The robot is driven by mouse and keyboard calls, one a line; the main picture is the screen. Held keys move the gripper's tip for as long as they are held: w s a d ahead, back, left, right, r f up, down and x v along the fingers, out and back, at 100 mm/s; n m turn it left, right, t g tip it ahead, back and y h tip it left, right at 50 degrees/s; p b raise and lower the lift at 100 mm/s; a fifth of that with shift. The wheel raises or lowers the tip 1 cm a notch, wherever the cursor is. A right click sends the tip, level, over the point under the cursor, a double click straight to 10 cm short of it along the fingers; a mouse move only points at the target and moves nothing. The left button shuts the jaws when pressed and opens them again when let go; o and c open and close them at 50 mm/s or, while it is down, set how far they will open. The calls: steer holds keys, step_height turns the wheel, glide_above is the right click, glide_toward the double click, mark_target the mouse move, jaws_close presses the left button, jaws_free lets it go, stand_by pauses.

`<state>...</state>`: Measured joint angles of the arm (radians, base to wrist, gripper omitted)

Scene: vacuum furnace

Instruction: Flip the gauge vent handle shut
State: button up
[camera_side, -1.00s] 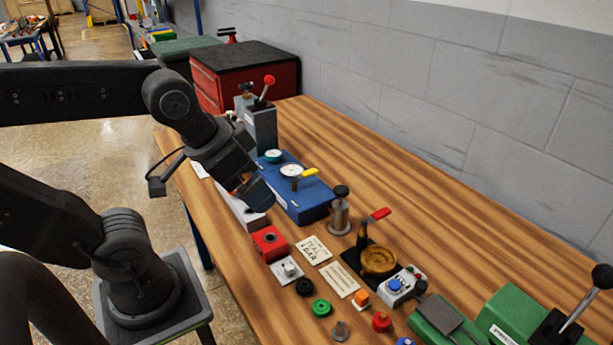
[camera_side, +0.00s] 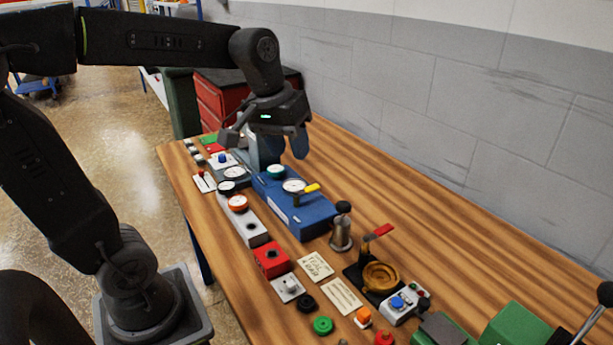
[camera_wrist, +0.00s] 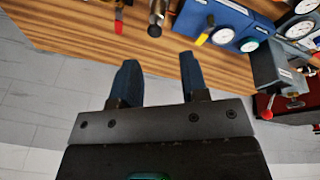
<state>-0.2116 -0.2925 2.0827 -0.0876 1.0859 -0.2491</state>
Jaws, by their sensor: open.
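The gauge vent handle is a yellow lever (camera_side: 311,188) on the top of a blue box (camera_side: 315,217), beside a round white gauge (camera_side: 293,186). It points right, away from the gauge. In the wrist view the yellow handle (camera_wrist: 206,35) is at the top, right of the middle, on the blue box (camera_wrist: 232,14). My gripper (camera_side: 283,148) is above the table, beyond the handle toward the back of the bench, and touches nothing. In the wrist view its two blue fingers are apart with nothing between them (camera_wrist: 158,63).
A steel cylinder with a black knob (camera_side: 341,228) and a red-handled lever (camera_side: 378,231) stand right of the blue box. A grey upright block (camera_wrist: 275,75) with a red-ball lever is near my gripper in the wrist view. Bare wood lies along the wall side.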

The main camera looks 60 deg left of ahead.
steer(key=w+a+n, duration=0.2)
steer(key=w+a, duration=0.1)
steer(key=w+a+f+n+g+h, duration=0.1)
steer(key=w+a+n, duration=0.1)
steer(key=w+a, duration=0.2)
steer(key=w+a+f+n+g, duration=0.1)
steer(key=w+a+n, duration=0.1)
steer(key=w+a, duration=0.1)
steer(key=shift+w+a+f, duration=0.1)
steer(key=shift+w+a, duration=0.05)
steer(key=shift+a, duration=0.2)
jaws_close()
steer(key=w+a+f+n+h, duration=0.1)
steer(key=a+f+n, duration=0.1)
steer(key=a, duration=0.3)
steer(key=w+a+f+n+h, duration=0.1)
steer(key=w+a+f+n, duration=0.1)
steer(key=a+f, duration=0.2)
steer(key=w+a+f+n+g+h, duration=0.1)
steer(key=w+a+f+n, duration=0.1)
steer(key=a, duration=0.4)
steer(key=shift+f, duration=0.7)
